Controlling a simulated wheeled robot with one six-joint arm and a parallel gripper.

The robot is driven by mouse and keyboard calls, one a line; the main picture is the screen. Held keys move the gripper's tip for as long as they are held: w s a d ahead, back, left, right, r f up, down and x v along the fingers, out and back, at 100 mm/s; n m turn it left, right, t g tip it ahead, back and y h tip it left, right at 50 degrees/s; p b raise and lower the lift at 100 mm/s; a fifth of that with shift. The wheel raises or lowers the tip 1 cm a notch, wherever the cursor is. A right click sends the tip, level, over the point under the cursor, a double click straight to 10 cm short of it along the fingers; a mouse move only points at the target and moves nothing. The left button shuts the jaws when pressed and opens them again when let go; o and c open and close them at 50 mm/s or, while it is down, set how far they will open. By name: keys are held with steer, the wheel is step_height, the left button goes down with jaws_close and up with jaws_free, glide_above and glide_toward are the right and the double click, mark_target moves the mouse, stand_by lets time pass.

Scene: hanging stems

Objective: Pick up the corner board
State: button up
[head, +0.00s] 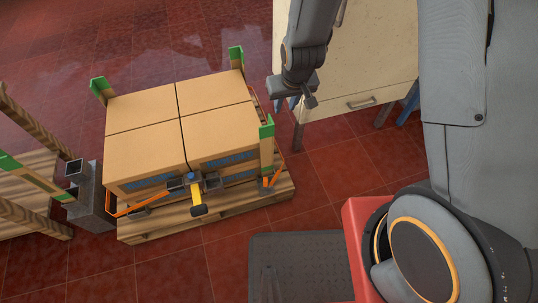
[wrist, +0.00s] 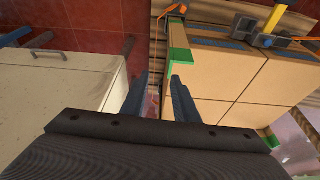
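A tan corner board with green ends (head: 35,179) lies slanted at the far left, by a grey metal stand. More green-topped corner boards stand at the carton stack's corners: back left (head: 101,89), back right (head: 236,58) and front right (head: 266,143). In the wrist view a green-ended board (wrist: 180,60) shows just beyond my fingers, and another green end (wrist: 268,138) shows at lower right. My gripper (head: 290,102) is high at the right of the stack, beside the pale cabinet. In the wrist view its two dark fingers (wrist: 158,97) are apart with nothing between them.
Strapped cartons (head: 150,145) sit on a wooden pallet (head: 150,228). A yellow-and-blue strap tool (head: 196,192) and orange straps are at their front. The grey stand (head: 92,205) is at left. A pale cabinet (head: 360,45) stands at right.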

steer(key=w+a+b+x, duration=0.1)
steer(key=a+x, duration=0.2)
steer(key=x, duration=1.5)
steer(key=shift+n+t, duration=0.3)
steer(key=shift+t, duration=0.1)
steer(key=shift+a+r, duration=0.15)
jaws_close()
